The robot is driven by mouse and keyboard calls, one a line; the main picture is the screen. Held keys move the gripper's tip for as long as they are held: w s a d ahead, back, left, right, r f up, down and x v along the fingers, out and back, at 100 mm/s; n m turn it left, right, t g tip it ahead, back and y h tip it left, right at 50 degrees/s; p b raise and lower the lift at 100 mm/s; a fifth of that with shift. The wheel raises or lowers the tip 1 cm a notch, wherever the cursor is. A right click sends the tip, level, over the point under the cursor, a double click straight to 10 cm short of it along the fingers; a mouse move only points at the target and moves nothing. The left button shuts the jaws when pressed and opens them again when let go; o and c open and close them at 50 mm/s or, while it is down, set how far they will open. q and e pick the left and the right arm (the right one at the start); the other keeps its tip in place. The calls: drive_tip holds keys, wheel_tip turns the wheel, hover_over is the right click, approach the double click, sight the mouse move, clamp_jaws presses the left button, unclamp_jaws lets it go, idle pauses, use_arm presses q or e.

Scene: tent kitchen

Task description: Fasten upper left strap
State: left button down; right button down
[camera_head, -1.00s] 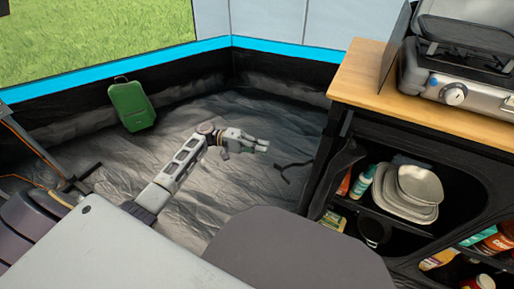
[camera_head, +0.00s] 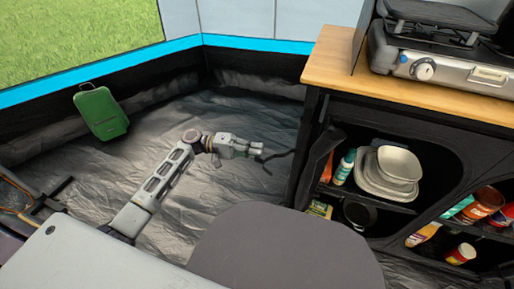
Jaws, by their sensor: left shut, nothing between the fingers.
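A thin dark strap (camera_head: 280,155) sticks out to the left from the left side of the black cabinet (camera_head: 306,140), over the grey tent floor. My left gripper (camera_head: 262,149) is shut and empty, pointing right toward the cabinet. Its fingertips are very close to the strap in the picture; I cannot tell whether they touch. A dark rolled flap (camera_head: 321,158) hangs at the left edge of the cabinet's open front. My right gripper is not in view.
A stove (camera_head: 445,62) stands on the wooden cabinet top (camera_head: 400,92). Plates (camera_head: 384,180), bottles and cans fill the shelves. A grey rounded surface (camera_head: 285,255) is in front.

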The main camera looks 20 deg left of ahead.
use_arm(q)
drive_tip(key=shift+s, duration=0.35)
drive_tip(key=shift+s, duration=0.1)
idle(0.5)
